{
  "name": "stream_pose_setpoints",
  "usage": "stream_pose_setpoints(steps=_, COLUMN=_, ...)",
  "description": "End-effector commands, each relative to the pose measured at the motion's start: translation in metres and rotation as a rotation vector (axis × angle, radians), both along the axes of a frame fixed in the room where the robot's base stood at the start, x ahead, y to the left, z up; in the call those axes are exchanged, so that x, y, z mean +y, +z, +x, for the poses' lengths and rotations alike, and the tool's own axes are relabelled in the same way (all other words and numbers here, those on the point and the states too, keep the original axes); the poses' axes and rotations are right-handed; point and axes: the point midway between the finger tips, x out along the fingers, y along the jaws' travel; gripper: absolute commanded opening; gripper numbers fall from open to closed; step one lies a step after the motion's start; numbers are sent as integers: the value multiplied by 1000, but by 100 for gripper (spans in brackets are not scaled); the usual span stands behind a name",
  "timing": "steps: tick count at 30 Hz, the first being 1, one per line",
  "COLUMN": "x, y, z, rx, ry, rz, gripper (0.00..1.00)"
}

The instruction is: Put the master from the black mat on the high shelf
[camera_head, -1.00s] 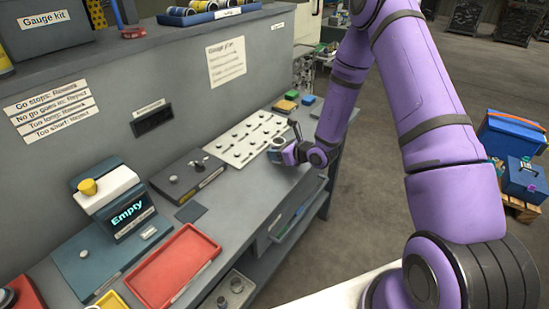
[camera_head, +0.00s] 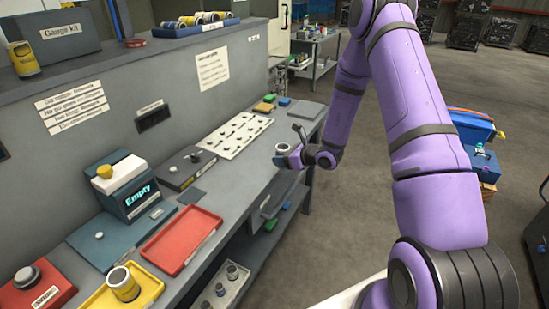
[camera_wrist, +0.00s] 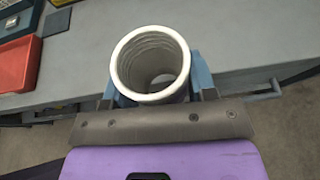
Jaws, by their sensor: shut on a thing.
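My gripper (camera_head: 287,156) is shut on a hollow, pale-rimmed cylinder with a ridged bore, which I take to be the master (camera_head: 283,148). In the wrist view the master (camera_wrist: 150,58) stands between the blue fingers (camera_wrist: 157,78), its open end towards the camera. Its outer side is mostly hidden and no label shows. It is held by the bench's front edge, right of the white gauge board. The small black mat (camera_head: 191,197) on the bench is bare. The high shelf (camera_head: 110,59) runs along the top of the grey back panel.
On the shelf are a gauge kit box (camera_head: 66,42), a yellow can (camera_head: 22,58) and a blue tray (camera_head: 195,29) of several cylinders. On the bench are the gauge board (camera_head: 232,135), a red tray (camera_head: 181,241) and a yellow tray (camera_head: 140,290) with a yellow cylinder.

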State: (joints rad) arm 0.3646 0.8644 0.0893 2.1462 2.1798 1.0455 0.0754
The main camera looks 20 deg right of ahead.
Motion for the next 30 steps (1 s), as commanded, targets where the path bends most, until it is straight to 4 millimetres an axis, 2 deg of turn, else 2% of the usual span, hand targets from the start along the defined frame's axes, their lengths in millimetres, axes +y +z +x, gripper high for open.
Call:
stream_pose_setpoints(steps=7, x=-4, y=3, z=0, rx=-2, ry=0, rz=-1, gripper=11)
stream_pose_setpoints(steps=11, x=0, y=15, z=4, rx=-2, ry=-23, rz=-10, gripper=11)
stream_pose_setpoints(steps=18, x=17, y=72, z=16, rx=-5, ry=-142, rz=-28, gripper=11)
stream_pose_setpoints(steps=24, x=32, y=117, z=17, rx=-6, ry=-245, rz=-18, gripper=11)
stream_pose_setpoints(steps=30, x=40, y=141, z=14, rx=-2, ry=-304, rz=-4, gripper=11)
